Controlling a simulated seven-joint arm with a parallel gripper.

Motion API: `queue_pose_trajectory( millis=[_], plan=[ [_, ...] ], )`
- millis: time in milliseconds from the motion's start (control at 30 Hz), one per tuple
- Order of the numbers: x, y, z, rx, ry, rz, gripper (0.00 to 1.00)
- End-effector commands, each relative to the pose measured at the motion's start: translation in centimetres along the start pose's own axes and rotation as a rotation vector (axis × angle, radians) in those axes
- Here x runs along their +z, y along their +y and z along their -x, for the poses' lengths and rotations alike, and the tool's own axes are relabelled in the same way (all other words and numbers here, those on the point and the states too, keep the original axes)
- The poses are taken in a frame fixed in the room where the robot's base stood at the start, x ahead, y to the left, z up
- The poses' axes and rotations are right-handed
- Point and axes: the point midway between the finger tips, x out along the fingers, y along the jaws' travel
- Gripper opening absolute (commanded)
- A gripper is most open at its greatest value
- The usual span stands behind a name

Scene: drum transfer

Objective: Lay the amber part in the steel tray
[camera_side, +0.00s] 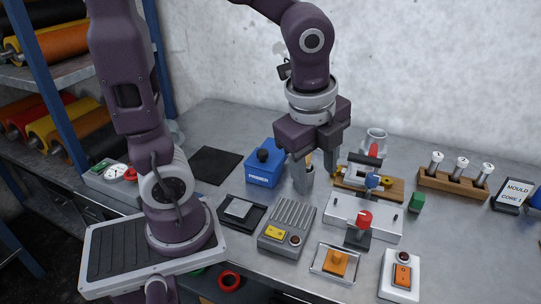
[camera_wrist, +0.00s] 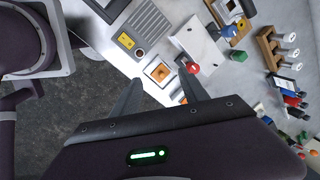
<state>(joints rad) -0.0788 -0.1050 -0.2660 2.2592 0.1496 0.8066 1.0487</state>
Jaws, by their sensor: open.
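The amber part (camera_side: 338,262) is a small orange block with a raised top. It sits inside a shallow square tray with a pale metallic rim (camera_side: 318,267), which I take for the steel tray, at the front of the bench. In the wrist view the amber part (camera_wrist: 160,72) and the tray show just beyond my fingertips. My gripper (camera_side: 316,184) points down, its two fingers apart with nothing held between them. It is raised above the bench and clear of the part; the wrist view also shows its fingers (camera_wrist: 160,82) spread.
A grey ribbed box (camera_side: 287,226) with a yellow label stands left of the tray, a white switch box (camera_side: 400,274) right of it. A red-knobbed fixture (camera_side: 363,222) is behind. A blue box (camera_side: 264,165) and a vial rack (camera_side: 453,185) stand farther back.

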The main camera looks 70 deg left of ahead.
Motion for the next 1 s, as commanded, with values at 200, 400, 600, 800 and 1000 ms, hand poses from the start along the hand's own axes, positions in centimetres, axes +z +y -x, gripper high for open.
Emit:
queue_pose_trajectory(
  millis=[200, 400, 600, 800, 1000],
  plan=[
    [3.9, 5.5, 5.9, -0.133, 0.196, 1.021, 0.52],
    [4.4, 7.5, 6.8, -0.107, 0.31, 1.344, 0.52],
    [4.4, 7.5, 6.8, -0.106, 0.31, 1.349, 0.52],
    [4.4, 7.4, 6.8, -0.108, 0.309, 1.346, 0.52],
    [4.4, 7.4, 6.8, -0.108, 0.309, 1.346, 0.52]
  ],
)
